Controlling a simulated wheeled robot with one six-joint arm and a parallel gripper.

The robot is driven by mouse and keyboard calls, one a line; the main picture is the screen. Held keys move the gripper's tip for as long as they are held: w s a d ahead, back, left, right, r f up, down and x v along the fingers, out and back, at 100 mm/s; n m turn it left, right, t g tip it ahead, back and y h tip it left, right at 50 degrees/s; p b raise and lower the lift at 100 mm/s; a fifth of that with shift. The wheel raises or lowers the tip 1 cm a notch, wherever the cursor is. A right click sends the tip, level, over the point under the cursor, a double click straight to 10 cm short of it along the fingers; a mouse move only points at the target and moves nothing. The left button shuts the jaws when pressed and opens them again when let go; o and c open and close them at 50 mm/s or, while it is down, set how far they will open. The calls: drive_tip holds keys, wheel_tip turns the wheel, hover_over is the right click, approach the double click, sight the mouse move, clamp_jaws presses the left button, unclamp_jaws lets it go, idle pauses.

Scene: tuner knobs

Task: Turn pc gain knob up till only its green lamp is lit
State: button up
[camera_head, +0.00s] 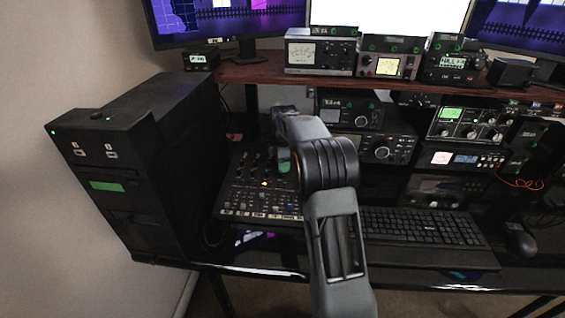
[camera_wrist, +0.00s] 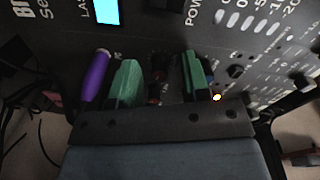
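The mixer panel (camera_head: 235,205) lies on the desk, with rows of small knobs; it fills the upper part of the wrist view (camera_wrist: 150,35). My gripper (camera_head: 283,162) is over its upper part. In the wrist view my gripper (camera_wrist: 160,80) has its two green fingers apart. Small dark knobs with reddish parts (camera_wrist: 156,88) show in the gap, with space on either side. I cannot read which one is the pc gain knob. I see no lit green lamp near the fingers.
A purple stick-like object (camera_wrist: 95,75) stands just left of the left finger. A black computer tower (camera_head: 150,160) stands left of the mixer. A keyboard (camera_head: 420,226) and radio units (camera_head: 380,149) are to the right. A wooden shelf (camera_head: 250,74) spans above.

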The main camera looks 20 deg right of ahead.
clamp_jaws()
drive_tip(key=shift+m+p, duration=0.3)
drive_tip(key=shift+p, duration=0.05)
drive_tip(key=m+p, duration=0.2)
drive_tip(key=m, duration=0.1)
drive_tip(key=shift+r, duration=0.1)
drive_tip(key=shift+m+p, duration=0.95)
drive_tip(key=shift+m, duration=1.55)
unclamp_jaws()
